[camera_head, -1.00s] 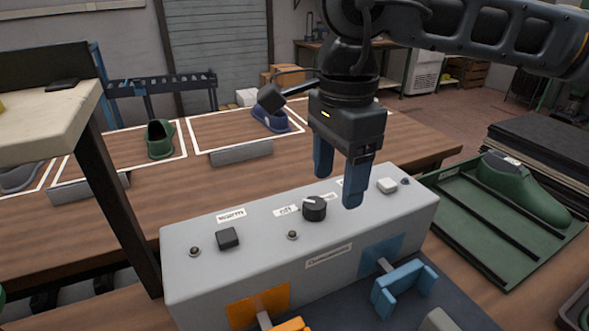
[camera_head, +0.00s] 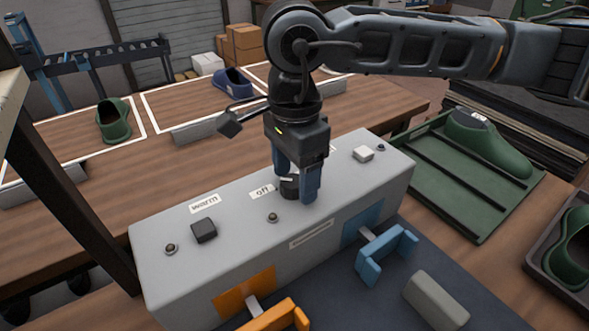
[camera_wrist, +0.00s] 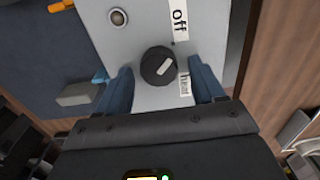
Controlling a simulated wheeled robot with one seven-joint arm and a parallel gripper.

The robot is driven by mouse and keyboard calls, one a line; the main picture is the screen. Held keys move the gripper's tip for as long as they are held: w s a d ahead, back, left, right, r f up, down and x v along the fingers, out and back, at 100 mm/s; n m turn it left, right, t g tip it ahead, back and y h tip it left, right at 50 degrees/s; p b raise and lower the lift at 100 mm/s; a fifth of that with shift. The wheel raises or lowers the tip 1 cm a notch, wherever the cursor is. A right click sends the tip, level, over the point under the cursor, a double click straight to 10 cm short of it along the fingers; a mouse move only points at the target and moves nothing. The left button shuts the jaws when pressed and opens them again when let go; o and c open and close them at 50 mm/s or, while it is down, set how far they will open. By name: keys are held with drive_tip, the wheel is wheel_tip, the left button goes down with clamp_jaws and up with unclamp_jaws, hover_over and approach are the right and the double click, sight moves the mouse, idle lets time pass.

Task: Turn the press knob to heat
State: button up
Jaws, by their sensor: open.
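The press knob (camera_head: 289,187) is a dark round dial on top of the grey control box (camera_head: 160,232). In the head view it is partly hidden behind my fingers. My gripper (camera_head: 297,183) points down over it with its blue fingers on either side. In the wrist view the knob (camera_wrist: 153,58) lies just ahead of and between the open fingers (camera_wrist: 162,88); contact cannot be told. Its white pointer mark slants to the upper right. An "off" label (camera_wrist: 180,18) lies beyond the knob, and a small partly readable label (camera_wrist: 185,85) sits by the right finger.
A black square button (camera_head: 204,230), small round buttons and a white button (camera_head: 363,154) share the box top. Orange (camera_head: 272,318) and blue (camera_head: 385,254) clamps stand in front. A green tray (camera_head: 480,215) holds a shoe last (camera_head: 488,147) at right.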

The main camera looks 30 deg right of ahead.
drive_tip(key=shift+f, duration=0.1)
drive_tip(key=c, duration=1.1)
drive_tip(key=shift+o, duration=0.2)
